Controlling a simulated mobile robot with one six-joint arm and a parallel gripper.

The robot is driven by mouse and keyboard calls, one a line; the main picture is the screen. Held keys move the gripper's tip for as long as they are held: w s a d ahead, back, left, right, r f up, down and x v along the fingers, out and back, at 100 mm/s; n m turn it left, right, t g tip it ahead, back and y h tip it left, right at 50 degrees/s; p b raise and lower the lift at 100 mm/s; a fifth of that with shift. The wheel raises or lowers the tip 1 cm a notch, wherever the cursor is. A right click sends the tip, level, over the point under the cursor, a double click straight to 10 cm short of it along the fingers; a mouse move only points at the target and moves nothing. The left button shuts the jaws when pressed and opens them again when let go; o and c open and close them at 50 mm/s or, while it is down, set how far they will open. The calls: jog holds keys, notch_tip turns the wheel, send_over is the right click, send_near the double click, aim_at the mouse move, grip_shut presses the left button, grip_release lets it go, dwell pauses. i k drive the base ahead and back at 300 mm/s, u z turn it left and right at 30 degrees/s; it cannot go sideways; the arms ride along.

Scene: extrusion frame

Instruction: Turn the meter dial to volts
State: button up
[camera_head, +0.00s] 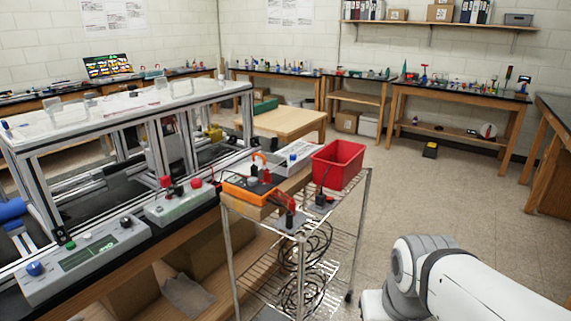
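An orange instrument (240,194) with a dark face lies on top of the wire cart and looks like the meter. A dark part on its face may be the dial, but it is too small to read its setting. Red and orange parts and dark leads sit around the instrument and partly cover it. My gripper is out of view. Only a white link of my arm shows at the bottom right, apart from the cart.
The wire cart (361,206) also carries a red bin (338,165), with black cables (315,255) hanging below. A bench with an extrusion frame (172,108) and grey control boxes (85,262) stands left. Open floor (420,190) lies right of the cart.

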aim_at(252, 181)
jog(key=z, duration=0.25)
jog(key=i, duration=0.85)
jog(key=u, duration=0.55)
jog(key=i, duration=0.55)
jog(key=u, duration=0.55)
